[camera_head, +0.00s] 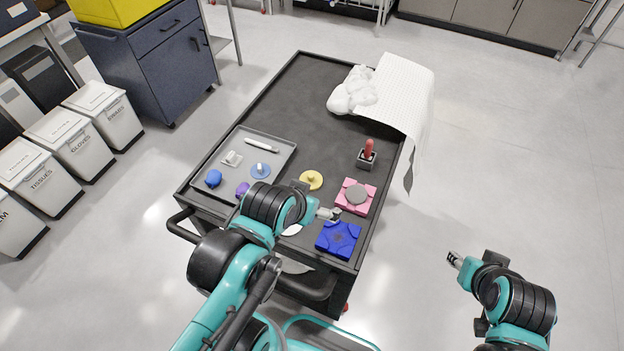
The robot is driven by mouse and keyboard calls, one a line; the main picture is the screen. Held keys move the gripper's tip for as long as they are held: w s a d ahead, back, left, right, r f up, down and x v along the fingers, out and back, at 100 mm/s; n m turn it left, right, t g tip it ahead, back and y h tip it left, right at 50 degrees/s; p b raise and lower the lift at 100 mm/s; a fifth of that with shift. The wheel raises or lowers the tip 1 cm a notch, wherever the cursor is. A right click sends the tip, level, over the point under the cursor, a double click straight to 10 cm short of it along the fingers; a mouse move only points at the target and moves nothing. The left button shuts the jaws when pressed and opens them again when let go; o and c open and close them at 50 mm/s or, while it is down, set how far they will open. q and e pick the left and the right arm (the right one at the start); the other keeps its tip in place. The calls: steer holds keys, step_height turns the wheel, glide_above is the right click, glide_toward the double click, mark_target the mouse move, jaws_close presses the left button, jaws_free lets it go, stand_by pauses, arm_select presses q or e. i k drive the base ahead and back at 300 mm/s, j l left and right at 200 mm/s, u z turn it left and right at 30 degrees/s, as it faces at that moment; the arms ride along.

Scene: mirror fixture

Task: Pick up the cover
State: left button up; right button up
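No single thing is clearly marked as the cover. A yellow disc with a knob (311,180) lies on the dark cart top. A grey round disc (357,194) sits on a pink square fixture (345,207). A blue square fixture (338,240) lies nearer me. A white round piece (291,229) is partly hidden by my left arm. My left gripper (335,215) is above the cart, between the yellow disc and the blue fixture; its fingers are too small to read. My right gripper (454,259) is off the cart's right side, over floor, with nothing visible in it.
A grey tray (283,155) on the cart's left holds several small parts. A red-handled tool stands in a dark holder (367,158). White cloth (352,91) and a white sheet (402,88) lie at the far end. The cart's middle is clear.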

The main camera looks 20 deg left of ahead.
mark_target(314, 178)
steer(key=j, duration=1.25)
